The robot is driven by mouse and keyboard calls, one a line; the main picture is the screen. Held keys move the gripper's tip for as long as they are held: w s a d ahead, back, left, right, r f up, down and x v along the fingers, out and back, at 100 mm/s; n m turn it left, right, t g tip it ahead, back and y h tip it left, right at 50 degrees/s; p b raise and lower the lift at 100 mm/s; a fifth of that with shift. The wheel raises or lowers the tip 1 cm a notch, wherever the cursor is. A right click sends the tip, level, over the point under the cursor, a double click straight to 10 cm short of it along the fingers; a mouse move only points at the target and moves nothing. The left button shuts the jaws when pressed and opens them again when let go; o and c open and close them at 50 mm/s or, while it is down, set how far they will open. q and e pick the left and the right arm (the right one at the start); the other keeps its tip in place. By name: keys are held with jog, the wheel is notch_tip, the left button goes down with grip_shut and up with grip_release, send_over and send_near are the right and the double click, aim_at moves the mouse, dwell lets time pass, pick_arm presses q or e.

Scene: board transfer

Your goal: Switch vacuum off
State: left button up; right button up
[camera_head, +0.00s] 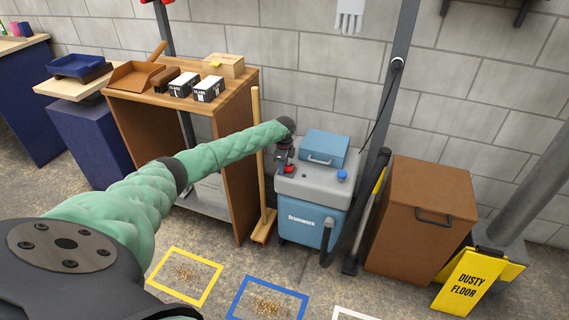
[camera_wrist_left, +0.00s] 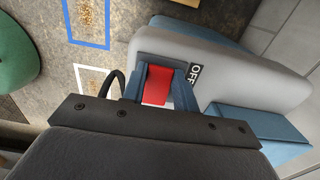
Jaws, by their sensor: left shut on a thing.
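The vacuum (camera_head: 318,192) stands against the wall in the head view, with a grey top, a blue body and a blue lid box. Its red switch (camera_head: 289,169) is on the left of the grey top, mostly hidden by my gripper. In the left wrist view the red switch (camera_wrist_left: 157,85) shows in a dark frame, beside a black label (camera_wrist_left: 193,74) reading "OFF". My left gripper (camera_head: 284,166) reaches down from above at the switch, shut on it. It also shows in the left wrist view (camera_wrist_left: 158,93), its fingers on either side of the red part. My right gripper is not in view.
A wooden bench (camera_head: 236,87) with boxes and a broom (camera_head: 259,150) stand left of the vacuum. A brown bin (camera_head: 415,200) and a yellow "DUSTY FLOOR" sign (camera_head: 466,283) stand right. Yellow (camera_head: 213,280) and blue (camera_head: 238,297) floor frames surround debris in front.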

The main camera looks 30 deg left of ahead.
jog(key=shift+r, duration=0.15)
pick_arm(q)
jog(key=o, duration=1)
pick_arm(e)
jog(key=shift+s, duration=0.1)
pick_arm(q)
notch_tip(320, 180, up, 7)
jog(key=shift+a+f, duration=0.1)
jog(key=shift+r, duration=0.4)
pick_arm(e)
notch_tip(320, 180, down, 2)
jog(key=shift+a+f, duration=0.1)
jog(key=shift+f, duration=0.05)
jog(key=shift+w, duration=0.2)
